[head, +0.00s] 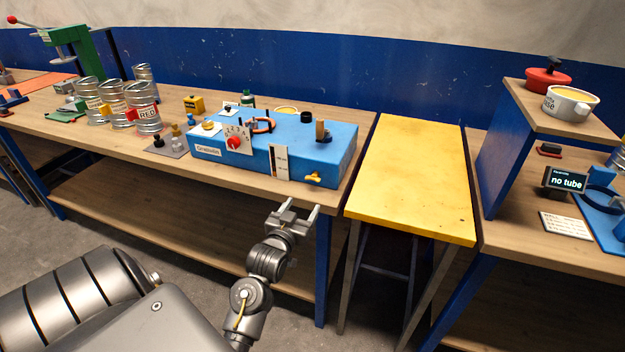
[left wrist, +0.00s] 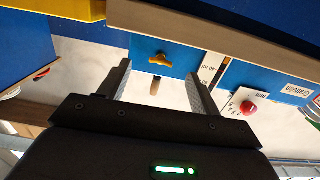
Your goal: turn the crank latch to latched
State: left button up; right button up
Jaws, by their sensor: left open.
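A small yellow crank latch (head: 313,178) sits low at the right end of the front face of the blue machine (head: 335,165). Its handle lies roughly sideways. My left gripper (head: 299,207) is open and empty, in front of the bench edge and below the latch, apart from it. In the left wrist view the latch (left wrist: 160,60) shows on the blue face between the two fingers of my left gripper (left wrist: 160,82), some way beyond them. My right gripper is not in view.
The machine carries a red knob (head: 234,143) with a number plate and a white gauge strip (head: 279,162). Metal cans (head: 146,116) stand to its left. A yellow-topped table (head: 410,180) is clear to the right. A bench with a "no tube" display (head: 567,180) stands beyond it.

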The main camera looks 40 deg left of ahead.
aim_at(312, 179)
pick_arm(q)
jog(key=w+a, duration=0.1)
jog(key=w, duration=0.1)
jog(key=w+a+r+p, duration=0.1)
jog(key=w, duration=0.2)
jog(key=w+a+r, duration=0.1)
jog(key=w, duration=0.2)
jog(key=shift+w+a+p, duration=0.15)
jog(key=shift+a+p, duration=0.1)
jog(key=shift+p, duration=0.15)
jog(key=shift+x, duration=0.8)
jog(key=c, duration=1)
